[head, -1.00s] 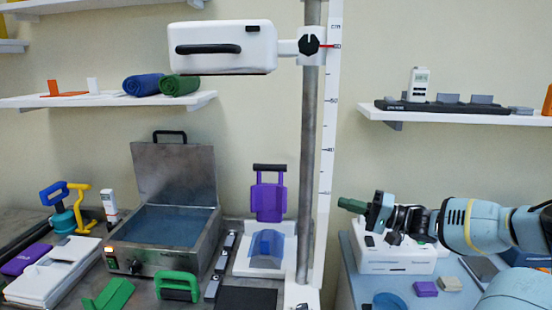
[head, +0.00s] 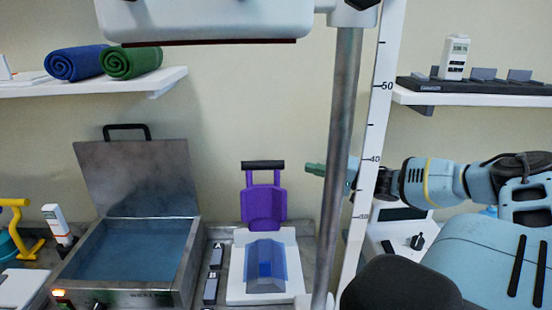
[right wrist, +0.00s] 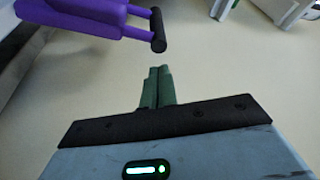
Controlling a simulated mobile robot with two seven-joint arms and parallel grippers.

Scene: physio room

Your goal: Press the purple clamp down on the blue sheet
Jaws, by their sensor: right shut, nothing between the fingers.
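The purple clamp (head: 264,209) stands upright and raised at the back of a white base (head: 237,290). Its black handle bar (head: 262,165) is on top. The blue sheet (head: 265,270) lies bent over the front of the base, below the clamp and uncovered by it. My right gripper (head: 314,169) has green fingers, shut and empty, to the right of the clamp at about handle height. In the right wrist view its closed fingertips (right wrist: 160,70) point toward the handle bar (right wrist: 158,30), with a gap between. My left gripper is out of view.
A grey vertical pole (head: 335,150) with a white height scale (head: 375,150) stands before my right forearm, close by the gripper. A metal water bath (head: 125,265) with raised lid is left of the base. A white device (head: 400,232) sits right.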

